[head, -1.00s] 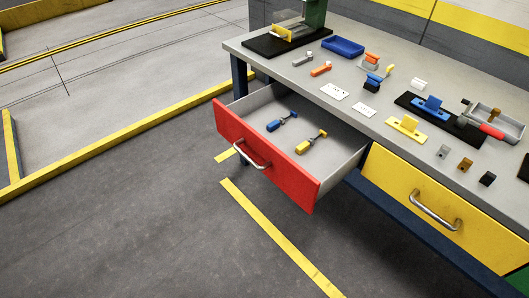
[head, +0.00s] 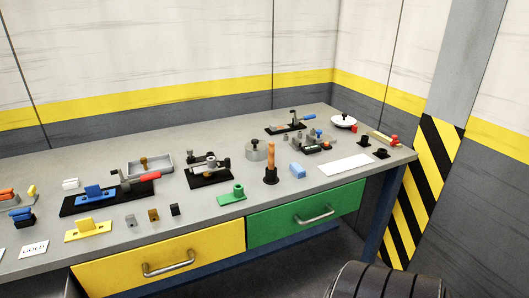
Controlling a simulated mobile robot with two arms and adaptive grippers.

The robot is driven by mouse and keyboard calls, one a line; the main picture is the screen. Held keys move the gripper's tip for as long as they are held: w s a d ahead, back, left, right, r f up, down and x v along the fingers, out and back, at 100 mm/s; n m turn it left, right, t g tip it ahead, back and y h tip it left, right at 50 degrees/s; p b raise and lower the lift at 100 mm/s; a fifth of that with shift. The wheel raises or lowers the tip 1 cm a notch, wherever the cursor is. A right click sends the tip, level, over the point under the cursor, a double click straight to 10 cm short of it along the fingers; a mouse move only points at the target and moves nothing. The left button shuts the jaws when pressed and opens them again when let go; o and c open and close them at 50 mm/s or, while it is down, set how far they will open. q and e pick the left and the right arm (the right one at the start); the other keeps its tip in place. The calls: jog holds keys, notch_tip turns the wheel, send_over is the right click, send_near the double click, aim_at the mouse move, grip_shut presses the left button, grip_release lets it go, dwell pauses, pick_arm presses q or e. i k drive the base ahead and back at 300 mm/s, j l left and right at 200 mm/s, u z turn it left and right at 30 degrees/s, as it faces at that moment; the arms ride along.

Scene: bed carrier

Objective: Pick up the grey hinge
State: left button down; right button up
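A small grey piece (head: 131,220) stands on the front part of the workbench, above the yellow drawer. It is next to a similar brown piece (head: 153,215) and a black piece (head: 174,210). The grey one may be the grey hinge, but it is too small to tell for sure. Nothing holds it. Neither of my grippers is in view.
The yellow drawer (head: 205,250) and green drawer (head: 280,224) are shut.

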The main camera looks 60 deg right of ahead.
aim_at(210, 164)
jog(key=z, duration=1.4)
jog(key=i+l+z, duration=0.4)
jog(key=i+j, duration=0.05)
jog(key=j, duration=0.05)
